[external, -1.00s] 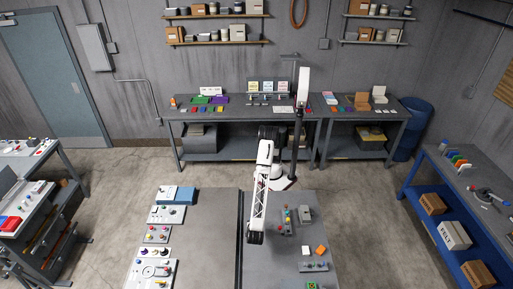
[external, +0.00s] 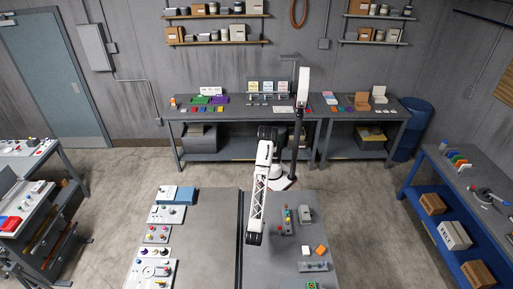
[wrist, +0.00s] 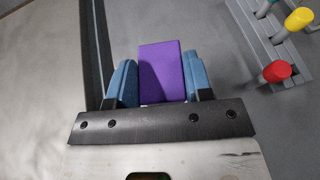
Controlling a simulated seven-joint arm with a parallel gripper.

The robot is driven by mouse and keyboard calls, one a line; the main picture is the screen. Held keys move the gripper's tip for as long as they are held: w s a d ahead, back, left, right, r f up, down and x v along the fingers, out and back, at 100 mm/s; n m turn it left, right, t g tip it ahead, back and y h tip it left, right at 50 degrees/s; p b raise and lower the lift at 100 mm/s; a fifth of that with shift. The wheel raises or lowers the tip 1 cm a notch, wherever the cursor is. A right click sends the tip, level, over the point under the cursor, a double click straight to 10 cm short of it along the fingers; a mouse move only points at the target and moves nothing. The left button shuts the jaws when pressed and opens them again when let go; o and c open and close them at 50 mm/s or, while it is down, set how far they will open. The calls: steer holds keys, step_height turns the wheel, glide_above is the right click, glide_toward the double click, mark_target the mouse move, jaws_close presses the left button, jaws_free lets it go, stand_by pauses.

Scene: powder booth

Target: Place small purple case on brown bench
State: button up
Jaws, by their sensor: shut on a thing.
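The small purple case (wrist: 162,70) is upright between the two blue fingers of my gripper (wrist: 163,82) in the wrist view. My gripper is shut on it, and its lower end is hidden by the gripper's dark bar. In the external view my gripper (external: 254,238) is over the near workbench (external: 209,240), close to the dark seam down its middle. The case cannot be made out in that view. This bench top looks grey-brown. I cannot tell how high the case is above it.
Control panels and boxes line the near bench's left side (external: 157,235). A stand with coloured knobs (external: 288,222), a grey block (external: 305,214) and an orange block (external: 320,250) are on its right. The bench's left-middle is clear. A long bench (external: 240,112) is along the back wall.

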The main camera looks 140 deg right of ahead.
steer(key=shift+s+a+m+g+y, duration=0.3)
steer(key=shift+a+m+g+y, duration=0.2)
steer(key=shift+a+m+y, duration=0.15)
steer(key=shift+s+a+r+m+y, duration=0.1)
steer(key=shift+s+a+m+y, duration=0.05)
steer(key=shift+a+m+y, duration=0.15)
steer(key=s+a+r+m+t+y, duration=0.1)
steer(key=a+r+m+t+y, duration=0.35)
steer(key=a+m+y, duration=0.55)
steer(key=s+a+r+m+t+y, duration=0.1)
steer(key=a+r+m+t+y, duration=0.2)
steer(key=a+r+m+y, duration=0.55)
steer(key=a+f, duration=0.3)
steer(key=f, duration=1.1)
steer(key=shift+s+a+g, duration=0.2)
steer(key=shift+a+g, duration=0.15)
steer(key=shift+f, duration=0.1)
steer(key=shift+f, duration=3)
